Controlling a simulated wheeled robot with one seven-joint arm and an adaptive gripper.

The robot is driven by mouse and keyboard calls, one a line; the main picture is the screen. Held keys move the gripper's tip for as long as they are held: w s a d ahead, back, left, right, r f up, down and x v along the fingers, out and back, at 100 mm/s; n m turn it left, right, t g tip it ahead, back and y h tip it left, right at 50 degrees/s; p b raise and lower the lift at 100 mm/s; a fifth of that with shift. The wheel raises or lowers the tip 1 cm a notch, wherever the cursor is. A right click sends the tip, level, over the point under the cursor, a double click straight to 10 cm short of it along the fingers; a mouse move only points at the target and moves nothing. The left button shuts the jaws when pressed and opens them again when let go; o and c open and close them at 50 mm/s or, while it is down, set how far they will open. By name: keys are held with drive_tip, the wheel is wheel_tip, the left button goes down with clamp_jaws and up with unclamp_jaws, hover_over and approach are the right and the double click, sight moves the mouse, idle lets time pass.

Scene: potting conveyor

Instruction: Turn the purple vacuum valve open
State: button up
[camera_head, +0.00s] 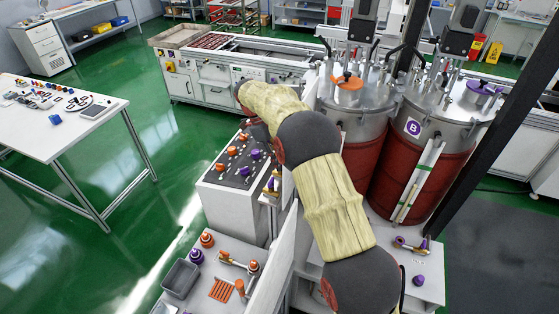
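I cannot tell for certain which purple part is the vacuum valve. Purple knobs (255,154) sit among orange ones on the dark sloped top of the white control cabinet (221,206). A purple handle (420,244) is on a brass fitting on the low white bench at the lower right. A purple fitting (479,87) sits on the lid of the right tank (413,128). My arm, in a yellow sleeve, crosses the middle and reaches toward the back of the cabinet.
The left tank (355,98) has an orange fitting on its lid. A front bench holds a grey bin (180,278), an orange knob (207,240) and a purple knob (196,257). A white table (55,140) stands at the left. Green floor between it and the cabinet is clear.

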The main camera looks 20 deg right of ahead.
drive_tip(key=shift+r, duration=0.1)
drive_tip(key=v, duration=1.1)
drive_tip(key=shift+a+r, duration=0.15)
drive_tip(key=shift+r, duration=0.2)
drive_tip(key=shift+w, duration=0.15)
